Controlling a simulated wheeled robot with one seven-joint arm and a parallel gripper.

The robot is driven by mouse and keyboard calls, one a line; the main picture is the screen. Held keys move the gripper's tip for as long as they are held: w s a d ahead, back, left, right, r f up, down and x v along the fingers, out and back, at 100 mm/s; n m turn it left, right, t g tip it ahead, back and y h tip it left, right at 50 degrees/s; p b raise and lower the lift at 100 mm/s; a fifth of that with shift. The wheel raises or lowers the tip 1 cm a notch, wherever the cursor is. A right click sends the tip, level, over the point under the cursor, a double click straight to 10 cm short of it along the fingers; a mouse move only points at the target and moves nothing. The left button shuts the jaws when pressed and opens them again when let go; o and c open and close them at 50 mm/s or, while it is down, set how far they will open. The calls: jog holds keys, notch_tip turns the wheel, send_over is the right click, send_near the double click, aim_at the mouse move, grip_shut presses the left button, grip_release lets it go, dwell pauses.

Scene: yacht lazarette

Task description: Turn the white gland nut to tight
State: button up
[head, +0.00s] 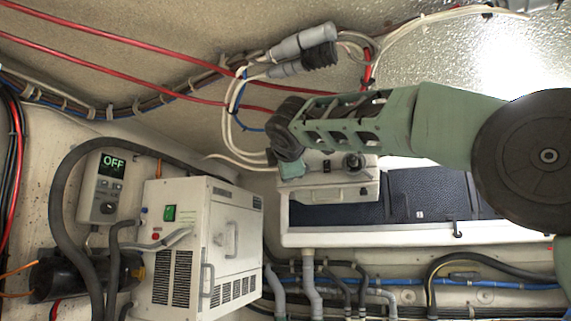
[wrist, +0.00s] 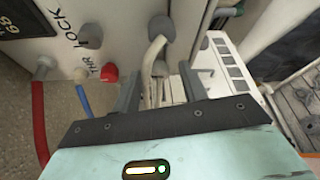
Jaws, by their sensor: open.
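My gripper (head: 291,170) is at the left end of a small pale control box (head: 340,189) in the head view and hides part of it. In the wrist view my gripper (wrist: 160,70) has its two dark fingers apart. A pale cable (wrist: 157,48) comes down from a grey round fitting (wrist: 161,27) and runs into the space between the fingers. I cannot make out a white gland nut for certain; the part between the fingertips is small and partly hidden. No grip on anything shows.
The wrist view shows a red knob (wrist: 109,72), a grey knob (wrist: 90,36) by the word LOCK, and red (wrist: 39,115) and blue (wrist: 84,98) cables. In the head view a white vented unit (head: 195,245) stands at lower left and grey connectors (head: 303,42) hang above.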

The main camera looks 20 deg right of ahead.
jog(key=b+v, duration=0.4)
jog(key=v, duration=1.3)
jog(key=shift+s+b, duration=0.2)
jog(key=shift+b, duration=0.15)
jog(key=s+a+f+m+g+y, duration=0.15)
jog(key=a+f+g, duration=0.3)
jog(key=f, duration=1.15)
jog(key=s+a+f+n+g+y, duration=0.1)
jog(key=a+f+g+y, duration=0.3)
jog(key=f, duration=1.1)
jog(key=s+d+f+m+g, duration=0.3)
jog(key=s+f, duration=0.8)
jog(key=f, duration=0.4)
jog(key=s+d+f+m+g, duration=0.2)
jog(key=s+f+m+g, duration=0.3)
jog(key=s+f, duration=0.6)
notch_tip(320, 180, down, 4)
jog(key=shift+s+d+f+m+h, duration=0.1)
jog(key=shift+s+d+m+h, duration=0.25)
jog(key=shift+m, duration=0.5)
jog(key=shift+w, duration=0.15)
